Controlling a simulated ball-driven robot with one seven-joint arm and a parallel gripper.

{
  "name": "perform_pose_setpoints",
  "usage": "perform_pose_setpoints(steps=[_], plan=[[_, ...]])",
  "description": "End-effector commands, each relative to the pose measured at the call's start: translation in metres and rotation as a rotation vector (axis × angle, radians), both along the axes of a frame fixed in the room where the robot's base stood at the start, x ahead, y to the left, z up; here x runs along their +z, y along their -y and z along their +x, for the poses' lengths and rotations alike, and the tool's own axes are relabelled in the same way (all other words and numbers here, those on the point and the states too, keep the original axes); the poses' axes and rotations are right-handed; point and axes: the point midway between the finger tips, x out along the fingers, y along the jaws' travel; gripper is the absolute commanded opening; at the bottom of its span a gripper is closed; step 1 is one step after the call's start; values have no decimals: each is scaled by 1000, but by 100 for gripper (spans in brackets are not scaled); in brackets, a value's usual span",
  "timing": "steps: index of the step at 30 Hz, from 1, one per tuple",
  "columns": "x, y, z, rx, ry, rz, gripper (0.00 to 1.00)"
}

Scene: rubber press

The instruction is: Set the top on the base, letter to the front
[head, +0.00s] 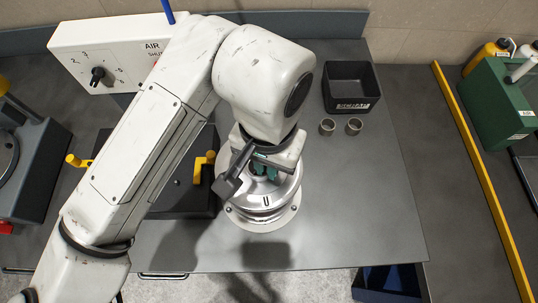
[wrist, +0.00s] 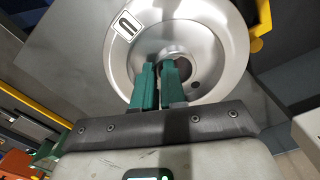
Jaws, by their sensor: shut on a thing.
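The top (head: 284,194) is a silver round metal piece with a letter U label on its near side, facing the front in the head view. In the wrist view the top (wrist: 222,30) fills the upper middle, its label at the upper left. My gripper (head: 262,172) is over it, with green fingers (wrist: 163,66) shut on its central part. The base (head: 262,225) shows as a wider bolted flange under the top on the table. I cannot tell whether the top touches the base; the wrist and top hide most of it.
A dark block with yellow handles (head: 203,161) is close on the left. A white dial box (head: 118,62) is at the back left. The table's right side (head: 370,200) is clear.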

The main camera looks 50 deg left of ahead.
Motion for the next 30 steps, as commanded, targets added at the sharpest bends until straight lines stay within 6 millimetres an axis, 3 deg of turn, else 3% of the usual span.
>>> perform_pose_setpoints(steps=[18, 30], plan=[[-38, 0, 0, 1, 4, 0, 0], [-47, 0, 0, 1, 0, 1, 0]])
